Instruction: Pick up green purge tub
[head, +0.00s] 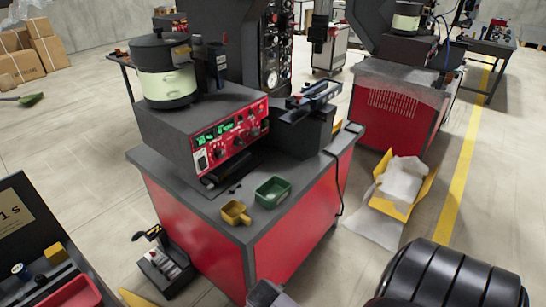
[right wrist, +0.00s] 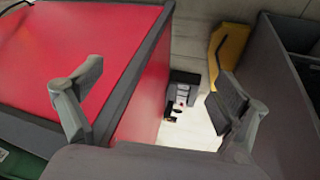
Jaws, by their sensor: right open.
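The green purge tub (head: 273,192) is a small open rectangular tub. It sits on the grey top of the red bench (head: 200,222), near its front edge, in the head view. My right gripper (right wrist: 158,76) is open in the right wrist view, with its two fingers wide apart and nothing between them. It is beside red panels with dark grey edges. A green patch (right wrist: 22,166) shows at the lower left of that view; I cannot tell whether it is the tub. My left gripper is not in view.
A yellow scoop (head: 236,212) lies just left of the tub. Behind them stand a control box (head: 230,143) with a bowl feeder (head: 165,78) and a dark fixture (head: 303,125).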

